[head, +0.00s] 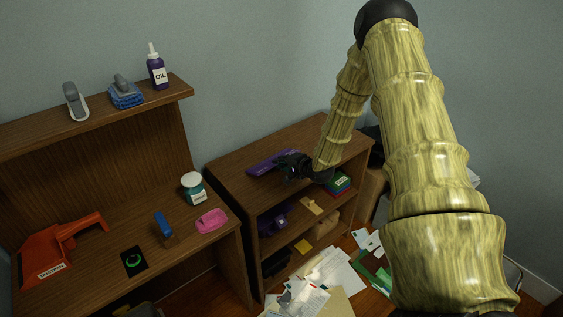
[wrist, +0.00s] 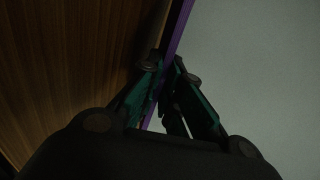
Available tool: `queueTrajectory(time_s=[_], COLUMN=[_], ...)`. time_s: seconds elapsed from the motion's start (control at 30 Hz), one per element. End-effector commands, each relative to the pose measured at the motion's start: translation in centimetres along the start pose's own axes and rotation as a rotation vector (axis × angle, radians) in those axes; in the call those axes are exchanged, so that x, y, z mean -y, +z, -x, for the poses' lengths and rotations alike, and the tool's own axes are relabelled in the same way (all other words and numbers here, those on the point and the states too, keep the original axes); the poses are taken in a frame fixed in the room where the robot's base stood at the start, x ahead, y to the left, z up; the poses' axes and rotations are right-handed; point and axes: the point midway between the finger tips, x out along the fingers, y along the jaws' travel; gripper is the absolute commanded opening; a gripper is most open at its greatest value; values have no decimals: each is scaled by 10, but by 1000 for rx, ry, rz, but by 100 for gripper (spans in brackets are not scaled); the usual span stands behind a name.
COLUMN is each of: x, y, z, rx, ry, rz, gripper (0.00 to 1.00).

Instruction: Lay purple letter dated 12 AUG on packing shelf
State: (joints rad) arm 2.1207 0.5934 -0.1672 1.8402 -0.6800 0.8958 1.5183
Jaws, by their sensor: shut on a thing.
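The purple letter (head: 268,162) is at the left side of my gripper (head: 292,168), over the top of the low wooden shelf unit (head: 235,172). My gripper is shut on it. In the wrist view the purple letter (wrist: 180,28) shows as a thin edge running up from between my fingertips (wrist: 168,82). I cannot tell whether it touches the wooden top. Its date is too small to read. No label marks which shelf is the packing shelf.
The unit's lower shelves hold a purple item (head: 273,221) and a green-and-red stack (head: 338,183). To the left, a wooden desk carries an orange device (head: 55,252), a jar (head: 193,188) and a pink item (head: 211,221). Papers (head: 325,280) lie scattered below. The unit's top is otherwise mostly clear.

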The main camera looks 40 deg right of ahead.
Motion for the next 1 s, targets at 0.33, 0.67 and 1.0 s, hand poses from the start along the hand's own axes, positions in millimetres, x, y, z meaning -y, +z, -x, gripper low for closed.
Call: queueTrajectory(time_s=[0.33, 0.67, 1.0], x=[-2, -2, -2], y=[0, 0, 0], z=[-1, -1, 6], rx=[0, 0, -1], ry=[0, 0, 0], rz=[0, 1, 0], gripper=[0, 32, 32])
